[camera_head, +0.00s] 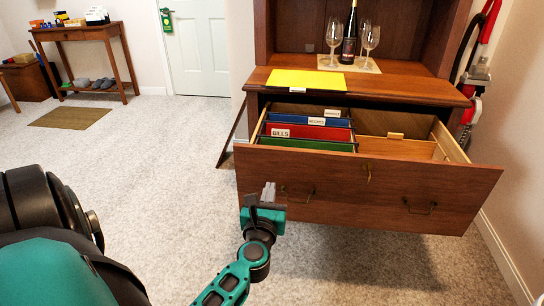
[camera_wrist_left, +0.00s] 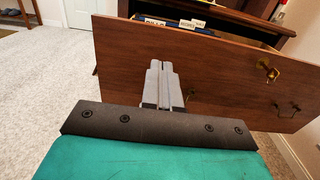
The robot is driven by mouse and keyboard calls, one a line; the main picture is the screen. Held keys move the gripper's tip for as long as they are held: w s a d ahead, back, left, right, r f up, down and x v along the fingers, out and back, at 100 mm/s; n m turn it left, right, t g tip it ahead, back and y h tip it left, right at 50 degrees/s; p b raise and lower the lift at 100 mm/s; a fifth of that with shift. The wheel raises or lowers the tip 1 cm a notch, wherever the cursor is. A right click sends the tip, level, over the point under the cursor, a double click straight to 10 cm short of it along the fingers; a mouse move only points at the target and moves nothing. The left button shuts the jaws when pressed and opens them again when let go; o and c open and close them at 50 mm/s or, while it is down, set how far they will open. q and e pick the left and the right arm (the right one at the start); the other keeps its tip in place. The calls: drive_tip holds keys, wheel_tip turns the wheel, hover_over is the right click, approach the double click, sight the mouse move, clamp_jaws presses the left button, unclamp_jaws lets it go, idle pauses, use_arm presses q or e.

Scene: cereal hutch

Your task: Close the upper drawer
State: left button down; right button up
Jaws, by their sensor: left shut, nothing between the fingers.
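The upper drawer (camera_head: 395,192) of the wooden hutch stands pulled out, with its brown front facing me. Hanging folders in several colours, one labelled BILLS, sit in its left part. My left gripper (camera_head: 268,190) is shut and empty, in front of the left end of the drawer front, left of the left handle (camera_head: 298,192). In the left wrist view the closed fingers (camera_wrist_left: 163,82) point at the drawer front (camera_wrist_left: 215,75). I cannot tell whether they touch it. My right gripper is not in view.
The hutch top (camera_head: 420,88) holds a yellow folder (camera_head: 306,80), a bottle (camera_head: 349,38) and two wine glasses. An open door panel (camera_head: 232,135) stands left of the drawer. A vacuum cleaner (camera_head: 474,75) stands at the right wall.

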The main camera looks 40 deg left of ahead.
sight(279, 153)
use_arm(q)
drive_tip(key=b+x, duration=0.1)
drive_tip(key=x, duration=1.2)
drive_tip(key=shift+w+a+b, duration=0.1)
drive_tip(key=shift+w+b, duration=0.05)
drive_tip(key=shift+b, duration=0.25)
drive_tip(key=shift+w+a, duration=0.1)
drive_tip(key=shift+w, duration=0.05)
drive_tip(key=shift+w+r, duration=0.1)
